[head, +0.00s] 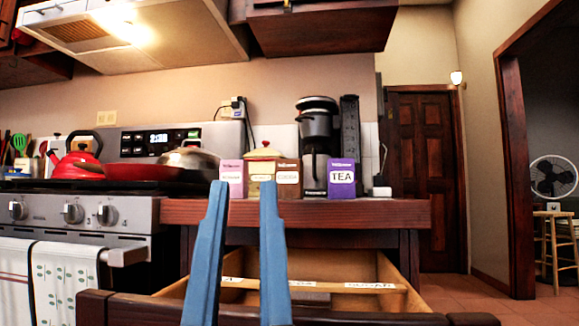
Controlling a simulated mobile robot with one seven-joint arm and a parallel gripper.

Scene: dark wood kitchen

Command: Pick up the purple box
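The purple box (342,179) labelled "TEA" stands upright on the wooden counter (400,212), in front of the coffee maker. My gripper (243,186) rises from the bottom of the head view with two blue fingers. The fingers are apart with nothing held between them. The fingertips show to the left of the purple box, in front of the counter edge and over the open drawer in the picture. How far they are from the counter in depth is hard to tell.
A pink box (231,172), a yellow canister (261,160) and a brown box (288,180) stand left of the purple box. The coffee maker (317,130) is behind. An open drawer (345,285) lies below the counter. The stove (90,215) is left.

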